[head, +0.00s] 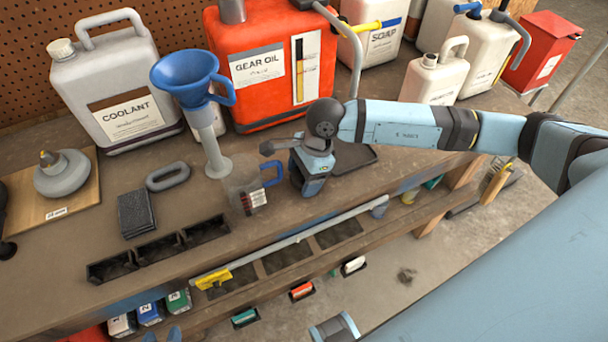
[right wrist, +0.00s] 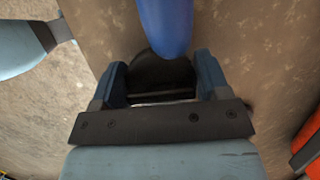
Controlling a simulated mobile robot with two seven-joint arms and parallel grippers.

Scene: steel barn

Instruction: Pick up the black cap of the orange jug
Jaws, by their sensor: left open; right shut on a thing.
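The orange jug (head: 262,95), labelled GEAR OIL, stands upright at the back of the bench. My right gripper (head: 308,190) is low over the bench in front of it. In the right wrist view the right gripper (right wrist: 162,88) is shut on a dark round piece that looks like the black cap (right wrist: 150,72), between its two blue fingers. The head view does not show this cap; the gripper hides it.
A clear measuring cup (head: 243,197) with a blue handle (head: 272,175) stands just left of my right gripper; the handle shows close in the right wrist view (right wrist: 166,22). A blue funnel (head: 188,75) and coolant jug (head: 120,90) stand behind. A dark tray (head: 357,157) lies right of the gripper.

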